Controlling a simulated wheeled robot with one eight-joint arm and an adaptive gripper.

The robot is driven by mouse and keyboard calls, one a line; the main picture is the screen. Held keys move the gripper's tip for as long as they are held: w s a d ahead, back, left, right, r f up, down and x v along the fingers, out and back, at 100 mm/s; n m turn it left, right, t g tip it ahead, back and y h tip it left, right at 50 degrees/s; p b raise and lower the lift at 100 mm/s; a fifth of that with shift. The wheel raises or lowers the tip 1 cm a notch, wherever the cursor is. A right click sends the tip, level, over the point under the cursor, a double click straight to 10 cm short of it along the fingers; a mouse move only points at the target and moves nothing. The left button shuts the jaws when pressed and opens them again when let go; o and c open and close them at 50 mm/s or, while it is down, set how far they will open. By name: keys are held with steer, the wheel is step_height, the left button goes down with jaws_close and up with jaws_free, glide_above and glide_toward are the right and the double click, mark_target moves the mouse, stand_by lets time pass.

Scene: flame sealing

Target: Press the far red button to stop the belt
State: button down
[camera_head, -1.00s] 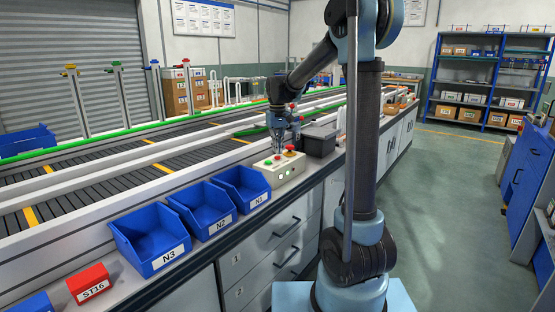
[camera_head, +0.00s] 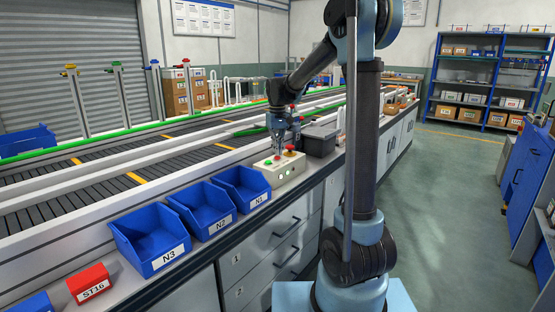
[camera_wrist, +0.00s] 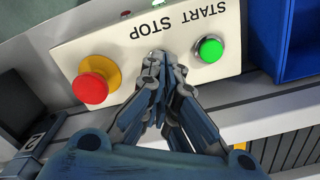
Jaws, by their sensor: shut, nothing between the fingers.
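The pale control box (camera_head: 282,176) stands on the bench edge, right of the blue bins. It also fills the top of the wrist view (camera_wrist: 80,45), with START and STOP lettering upside down. A red mushroom button on a yellow collar (camera_wrist: 92,85) is at its left there, and a green button (camera_wrist: 208,48) is at its right. My gripper (camera_wrist: 158,58) is shut and empty, its fingertips over the box between these two buttons, just below STOP. The fingertips hide the spot beneath them, and contact cannot be told. In the head view my gripper (camera_head: 279,151) points down at the box.
Blue bins N3 (camera_head: 163,257), N2 and N1 stand in a row left of the box. A dark grey container (camera_head: 319,141) stands just right of it. The conveyor belt (camera_head: 70,203) with yellow stripes runs behind. A red ST16 block (camera_head: 91,285) lies at front left.

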steer(key=shift+f, duration=0.8)
stand_by(0.5)
step_height(320, 180, up, 8)
stand_by(1.0)
stand_by(0.3)
steer(key=s+d+f+m+t, duration=0.1)
steer(key=s+d+f, duration=0.1)
steer(key=s+d, duration=0.6)
steer(key=s+d+f+m, duration=0.1)
steer(key=s+d, duration=0.3)
steer(key=s, duration=0.7)
steer(key=s+d+f+m, duration=0.1)
steer(key=s+d+f, duration=0.2)
steer(key=s+f, duration=0.4)
steer(key=s+d+f+m+t, duration=0.1)
steer(key=s+d+f, duration=0.2)
steer(key=s+f, duration=0.5)
steer(key=s, duration=0.2)
steer(key=shift+s, duration=0.3)
